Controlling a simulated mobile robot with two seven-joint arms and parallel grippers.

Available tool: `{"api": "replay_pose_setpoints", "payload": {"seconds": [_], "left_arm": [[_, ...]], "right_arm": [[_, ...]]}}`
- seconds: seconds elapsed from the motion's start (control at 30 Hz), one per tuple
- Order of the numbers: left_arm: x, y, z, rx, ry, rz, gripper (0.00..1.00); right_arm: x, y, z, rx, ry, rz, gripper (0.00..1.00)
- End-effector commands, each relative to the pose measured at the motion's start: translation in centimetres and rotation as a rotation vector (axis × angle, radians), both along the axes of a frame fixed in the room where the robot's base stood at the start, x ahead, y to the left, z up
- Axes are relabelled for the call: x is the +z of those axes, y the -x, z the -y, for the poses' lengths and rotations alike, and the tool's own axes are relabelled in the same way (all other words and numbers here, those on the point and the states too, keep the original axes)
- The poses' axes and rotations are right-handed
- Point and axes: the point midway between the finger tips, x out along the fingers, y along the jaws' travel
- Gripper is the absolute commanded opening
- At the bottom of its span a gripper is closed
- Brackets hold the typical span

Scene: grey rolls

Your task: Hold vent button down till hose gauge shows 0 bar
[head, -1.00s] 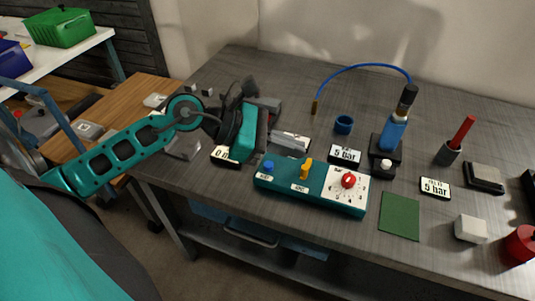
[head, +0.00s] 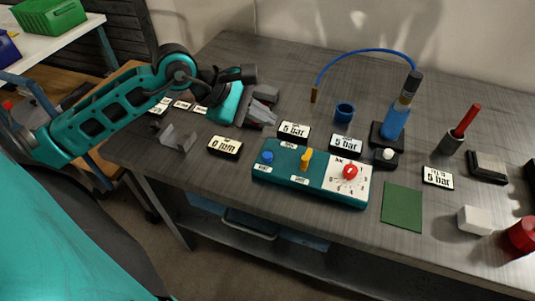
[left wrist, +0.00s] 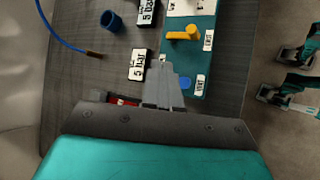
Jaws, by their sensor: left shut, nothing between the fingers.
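The teal control box (head: 320,186) lies on the bench. Its blue button (head: 267,157) is at the left end, beside a yellow lever (head: 306,158) and a red knob (head: 350,172). In the left wrist view the blue button (left wrist: 186,83) has a VENT label (left wrist: 200,84). My left gripper (head: 265,112) is shut and empty, above the bench behind the box's left end, apart from the button. Displays reading 5 bar stand behind the box (head: 293,131), (head: 346,144) and to its right (head: 437,177); I cannot read which is the hose gauge.
A display reading 0 (head: 226,147) and a grey bracket (head: 178,138) lie left of the box. A blue hose (head: 365,52) arcs to a blue bottle (head: 396,122) behind it. A blue cup (head: 344,112) stands nearby. A green mat (head: 402,207) lies to the right.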

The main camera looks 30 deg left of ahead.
Motion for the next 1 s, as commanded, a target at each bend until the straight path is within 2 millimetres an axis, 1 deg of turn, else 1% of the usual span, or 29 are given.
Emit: {"api": "replay_pose_setpoints", "payload": {"seconds": [0.03,0.17,0.4,0.43,0.5,0.63,0.8,1.0], "left_arm": [[-0.7,0.0,0.0,0.0,0.002,-0.002,0.0],[-2.4,0.0,0.0,0.001,0.002,-0.003,0.0],[-5.9,0.0,0.0,0.001,0.002,-0.002,0.0],[-6.5,0.0,0.0,0.0,0.0,-0.001,0.0],[-7.3,0.0,0.0,0.001,-0.001,0.0,0.0],[-8.0,0.0,0.0,0.001,0.0,0.001,0.0],[-8.0,0.0,0.0,0.0,0.001,0.0,0.0],[-8.0,0.0,0.0,0.0,0.001,0.0,0.0]], "right_arm": [[-0.4,0.0,0.0,0.0,0.0,0.0,0.43],[-1.3,0.0,0.0,0.0,0.0,0.0,0.43],[-3.1,0.0,0.0,0.0,0.0,0.0,0.43],[-3.8,0.0,0.0,-0.001,0.0,-0.002,0.43],[-4.6,0.1,-0.1,0.001,-0.003,-0.008,0.43],[-5.2,0.1,-0.5,0.006,-0.009,-0.017,0.43],[-4.2,-0.4,-1.1,0.014,-0.02,-0.001,0.43],[-4.1,-0.5,-1.1,0.014,-0.02,0.003,0.43]]}}
